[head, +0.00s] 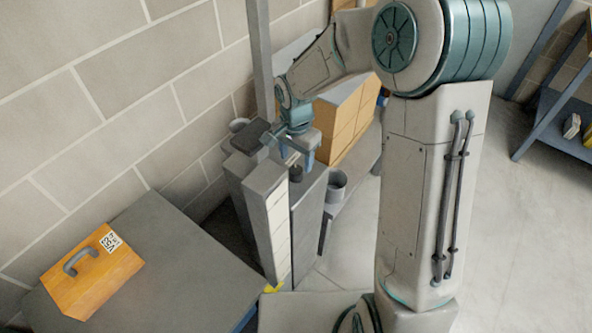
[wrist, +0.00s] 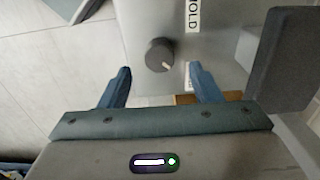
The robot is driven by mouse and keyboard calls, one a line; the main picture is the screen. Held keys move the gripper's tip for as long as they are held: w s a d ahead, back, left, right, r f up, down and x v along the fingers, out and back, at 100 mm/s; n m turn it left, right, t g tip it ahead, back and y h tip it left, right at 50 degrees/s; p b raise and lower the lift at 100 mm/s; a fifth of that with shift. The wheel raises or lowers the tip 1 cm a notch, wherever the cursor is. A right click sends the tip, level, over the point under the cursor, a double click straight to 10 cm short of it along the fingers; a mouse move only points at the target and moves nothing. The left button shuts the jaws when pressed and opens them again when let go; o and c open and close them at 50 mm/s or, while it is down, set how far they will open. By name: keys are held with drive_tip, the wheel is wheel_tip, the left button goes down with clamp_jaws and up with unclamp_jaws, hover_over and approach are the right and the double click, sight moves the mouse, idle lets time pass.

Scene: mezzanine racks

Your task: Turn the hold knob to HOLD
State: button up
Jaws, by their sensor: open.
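The hold knob (wrist: 160,55) is a dark round knob with a pale pointer line, on a grey panel (wrist: 220,25) in the wrist view. Its pointer faces down and to the right in that view. A white label reading HOLD (wrist: 193,12) is on the panel at the top, and a second white label (wrist: 188,75), partly hidden, is near the right finger. My gripper (wrist: 160,72) is open, with the blue fingers apart on either side below the knob and not touching it. In the head view my gripper (head: 297,152) is over the grey cabinet (head: 265,190).
An orange case (head: 95,270) with a handle lies on a grey table (head: 180,250) at the lower left. A dark plate (wrist: 280,60) stands right of the panel. Orange boxes (head: 350,115) and a grey bucket (head: 336,185) are beside the cabinet. A blue rack (head: 545,125) is at the right.

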sight(296, 170)
drive_tip(key=shift+f, duration=2.75)
drive_tip(key=c, duration=1)
